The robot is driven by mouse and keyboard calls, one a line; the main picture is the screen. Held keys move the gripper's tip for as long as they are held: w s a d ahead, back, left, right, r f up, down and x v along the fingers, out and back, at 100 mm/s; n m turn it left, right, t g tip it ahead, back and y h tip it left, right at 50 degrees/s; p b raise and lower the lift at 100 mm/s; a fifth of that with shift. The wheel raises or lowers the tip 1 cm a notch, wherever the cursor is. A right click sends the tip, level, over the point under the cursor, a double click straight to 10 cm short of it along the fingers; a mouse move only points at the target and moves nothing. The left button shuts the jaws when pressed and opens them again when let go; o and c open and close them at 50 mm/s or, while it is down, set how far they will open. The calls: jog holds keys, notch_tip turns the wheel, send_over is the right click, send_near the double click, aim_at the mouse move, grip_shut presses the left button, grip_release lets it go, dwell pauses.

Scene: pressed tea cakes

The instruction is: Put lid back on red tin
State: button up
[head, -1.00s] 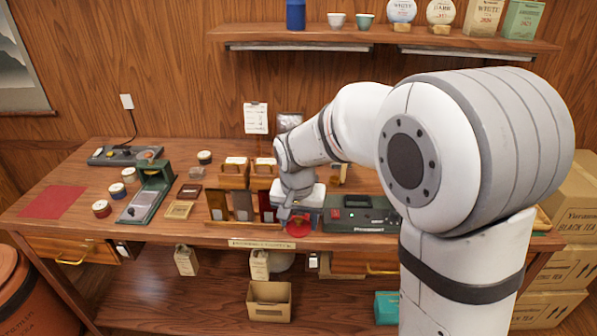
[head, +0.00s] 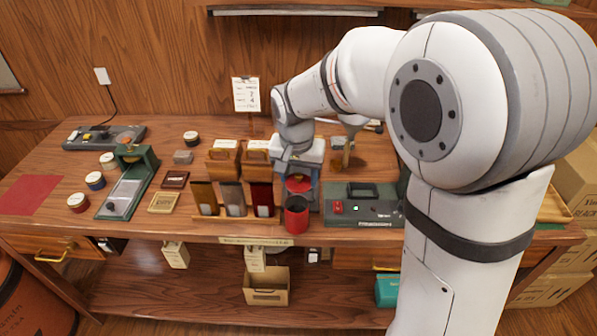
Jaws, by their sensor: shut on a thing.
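The red tin (head: 297,216) stands upright near the front edge of the table, right of a row of coloured packets. Its top looks open and dark inside. My gripper (head: 299,186) points down just above and slightly behind the tin. It is shut on a red round lid (head: 299,183), which looks roughly level and apart from the tin's rim. The gripper's body hides part of the lid and what lies behind it.
Dark packets in a wooden rack (head: 231,198) stand close left of the tin. A dark green machine (head: 362,206) with a red button sits close right. Wooden holders (head: 224,158) stand behind. A red mat (head: 29,194) and small tins lie far left.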

jog(key=shift+s+a+f+b, duration=0.15)
jog(key=shift+f+b, duration=0.75)
jog(key=shift+f, duration=0.5)
jog(key=shift+w+a+f+b, duration=0.1)
jog(key=shift+f+b, duration=0.8)
jog(key=shift+f, duration=0.45)
jog(key=shift+s+f+b, duration=0.1)
jog(key=shift+f+b, duration=0.05)
jog(key=shift+b, duration=0.2)
dwell(0.3)
jog(key=o, duration=1)
jog(key=o, duration=0.5)
jog(key=shift+r+p, duration=2.45)
jog(key=shift+r, duration=1.1)
